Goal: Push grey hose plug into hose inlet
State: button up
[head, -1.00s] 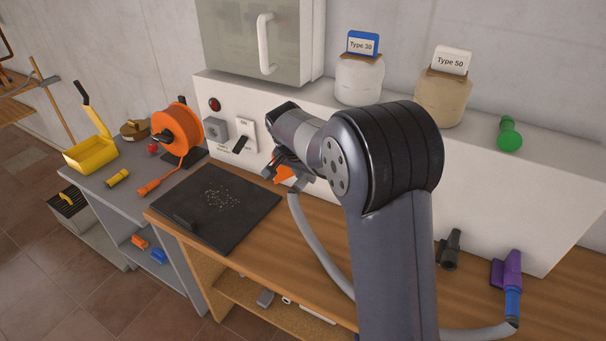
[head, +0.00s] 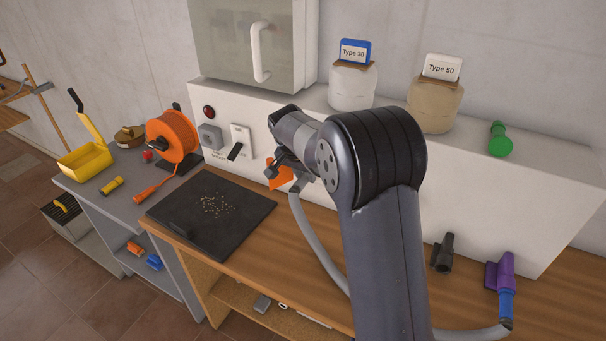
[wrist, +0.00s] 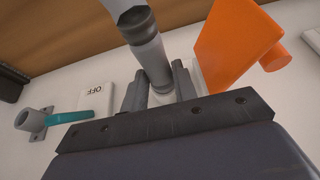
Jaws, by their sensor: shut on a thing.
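The grey hose plug (wrist: 148,55) sits between the fingers of my gripper (wrist: 158,82) in the wrist view, and the gripper is shut on it. In the head view my gripper (head: 282,163) is close to the white panel (head: 325,165), beside an orange flap (head: 279,175). The grey hose (head: 312,238) hangs from the gripper and curves down behind my arm. The orange flap (wrist: 232,48) stands right of the plug in the wrist view. I cannot make out the hose inlet, nor whether the plug touches anything at its end.
A switch (head: 241,140) is left of the gripper. A dark mat (head: 212,208) with small grains lies on the wooden bench. A black nozzle (head: 443,253) and a purple fitting with a blue end (head: 506,285) are at the right. Jars (head: 352,86) stand on the ledge.

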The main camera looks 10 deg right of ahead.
jog(key=o, duration=1.1)
jog(key=b+v, duration=0.1)
jog(key=v, duration=0.9)
jog(key=shift+s+a+r+b, duration=0.1)
jog(key=shift+a+r+b, duration=0.05)
jog(key=shift+r+b, duration=0.2)
jog(key=shift+r, duration=0.1)
